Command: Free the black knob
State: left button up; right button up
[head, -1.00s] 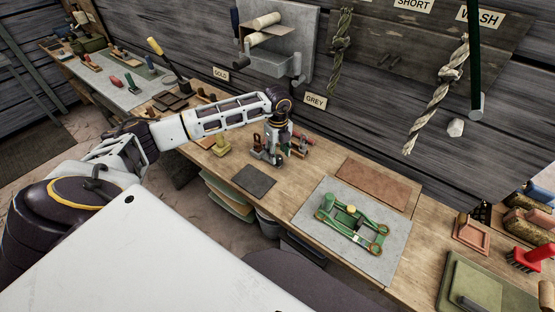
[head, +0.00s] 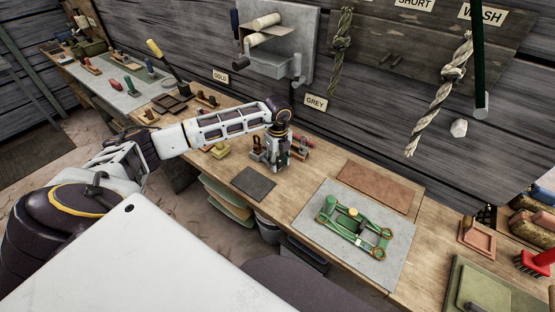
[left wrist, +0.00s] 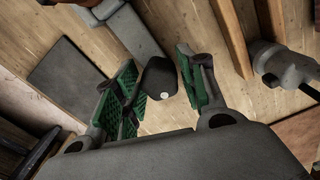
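My left gripper (head: 273,164) is low over the middle of the bench, pointing down. In the left wrist view its two green-padded fingers (left wrist: 158,92) stand apart. The black knob (left wrist: 158,75), a dark rounded piece with a small pale dot, shows between them. It lies close to both fingers; I cannot tell whether either touches it. In the head view the knob is hidden by the gripper or too small to tell. My right gripper is not in view.
A dark square mat (head: 253,182) lies in front of the gripper. A green frame (head: 352,225) sits on a grey mat (head: 312,240) further right. The GREY label (head: 316,103) is on the wall behind.

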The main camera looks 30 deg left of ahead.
pick_arm(q)
jog(key=c, duration=0.7)
jog(key=shift+c, duration=0.2)
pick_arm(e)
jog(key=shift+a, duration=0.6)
